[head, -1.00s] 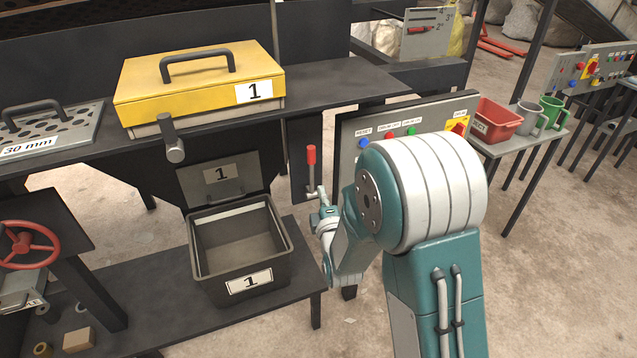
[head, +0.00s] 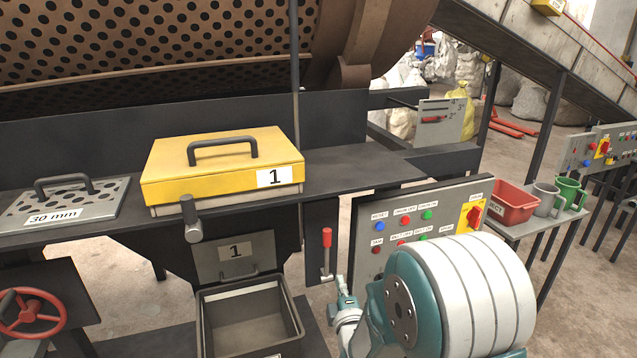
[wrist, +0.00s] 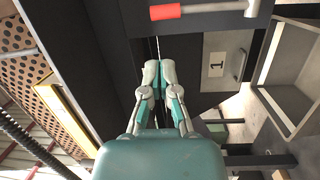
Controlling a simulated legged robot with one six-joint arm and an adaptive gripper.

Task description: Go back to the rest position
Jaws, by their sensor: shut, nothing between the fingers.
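My gripper (wrist: 158,75) is shut and empty in the wrist view, its two pale fingertips together in front of the dark frame. A lever with a red handle (wrist: 180,11) lies just beyond the fingertips and looks apart from them. In the head view my gripper (head: 343,290) is small and partly hidden by my arm, a little below and right of the red-handled lever (head: 326,250).
A control panel (head: 385,265) with several buttons stands close behind my arm. A yellow box marked 1 (head: 165,180) sits on the bench at left, above an open black bin (head: 207,330). A red container (head: 515,205) and two mugs stand at right.

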